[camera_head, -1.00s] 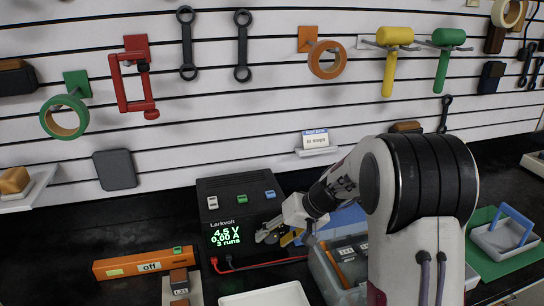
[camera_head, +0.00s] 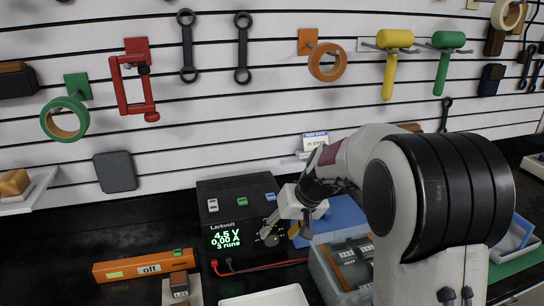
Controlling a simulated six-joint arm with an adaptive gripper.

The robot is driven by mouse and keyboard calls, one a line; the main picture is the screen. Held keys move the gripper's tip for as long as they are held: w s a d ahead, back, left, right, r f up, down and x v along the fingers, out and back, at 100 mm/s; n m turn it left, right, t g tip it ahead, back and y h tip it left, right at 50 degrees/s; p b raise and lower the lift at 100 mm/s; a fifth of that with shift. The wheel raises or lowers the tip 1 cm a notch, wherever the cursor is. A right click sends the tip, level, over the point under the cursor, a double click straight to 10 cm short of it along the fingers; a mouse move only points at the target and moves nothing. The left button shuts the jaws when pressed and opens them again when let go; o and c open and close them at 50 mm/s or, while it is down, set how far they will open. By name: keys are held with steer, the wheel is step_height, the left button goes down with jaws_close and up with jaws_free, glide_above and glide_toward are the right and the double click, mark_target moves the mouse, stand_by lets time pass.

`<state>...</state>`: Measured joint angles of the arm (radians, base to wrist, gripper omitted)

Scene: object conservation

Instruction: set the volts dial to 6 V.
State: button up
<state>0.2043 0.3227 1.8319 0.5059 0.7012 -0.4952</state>
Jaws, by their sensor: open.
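The black Larkvolt power supply (camera_head: 236,188) stands on the bench against the wall. My gripper and wrist hide part of the panel's right side.
Red and black leads run right from the supply. An orange bar marked "off" (camera_head: 145,265) lies to the left. A white tray (camera_head: 262,299) is in front, and a clear grey bin (camera_head: 325,273) is to the right. Tools hang on the slatted wall behind.

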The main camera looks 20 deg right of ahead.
steer(key=shift+m+t, duration=0.3)
steer(key=shift+t, duration=0.3)
steer(key=r, duration=0.2)
steer(key=w+r, duration=0.1)
steer(key=r, duration=0.1)
steer(key=w+r, duration=0.1)
steer(key=r, duration=0.1)
steer(key=shift+w+a+r, duration=0.15)
steer(key=shift+w+r, duration=0.05)
steer(key=shift+r, duration=0.1)
steer(key=shift+w+d+r+m+t+h, duration=0.15)
steer(key=shift+w+r+m+t, duration=0.1)
steer(key=shift+w+r+m, duration=0.25)
steer(key=shift+w+d+r+m+t+h, duration=0.1)
steer(key=shift+w+r+m+t+h, duration=0.15)
steer(key=shift+w+m, duration=0.45)
steer(key=shift+w+d+r+m+t+h, duration=0.1)
steer(key=shift+w+r+m+t, duration=0.25)
steer(key=shift+w, duration=0.4)
steer(key=shift+w+d+r+m+t+h, duration=0.15)
steer(key=shift+w+r+m+t, duration=0.25)
steer(key=shift+w+r+m, duration=0.5)
steer(key=shift+w+a+r+m+t+h, duration=0.1)
steer(key=shift+w+r+m+t+h, duration=0.2)
steer(key=shift+w+r+m, duration=0.6)
steer(key=shift+w+d+f, duration=0.1)
steer(key=shift+w+f, duration=0.1)
steer(key=shift+f, duration=0.5)
steer(key=shift+r, duration=2.55)
steer(key=shift+s, duration=0.1)
